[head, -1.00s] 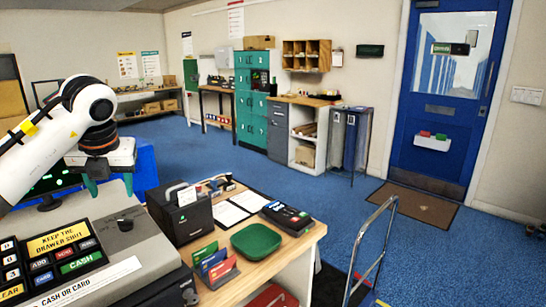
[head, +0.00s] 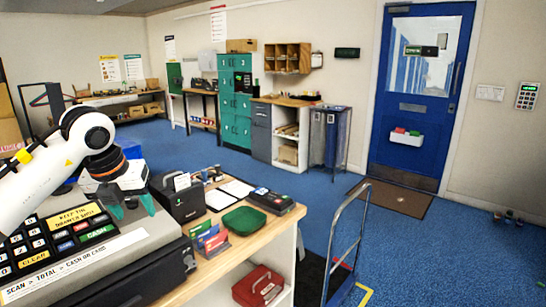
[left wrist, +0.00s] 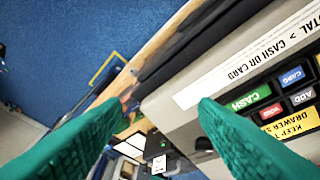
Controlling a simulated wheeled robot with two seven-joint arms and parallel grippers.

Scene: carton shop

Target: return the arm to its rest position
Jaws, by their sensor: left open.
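My left gripper (head: 132,205) shows in the head view at the left, with green fingers pointing down over the back of the cash register (head: 70,262). Its jaws are open and nothing is between them. In the left wrist view the two green fingers (left wrist: 165,115) stand wide apart, with the register's keys (left wrist: 270,105) at the right and the counter edge beyond. The white arm comes in from the left edge of the head view. I do not see my right gripper in either view.
The wooden counter (head: 215,266) holds a black box (head: 180,200), a green tray (head: 244,220), a card rack (head: 211,242) and a card terminal (head: 270,199). A red box (head: 258,286) sits on a shelf below. A metal cart handle (head: 346,235) stands at the right. Blue floor lies open beyond.

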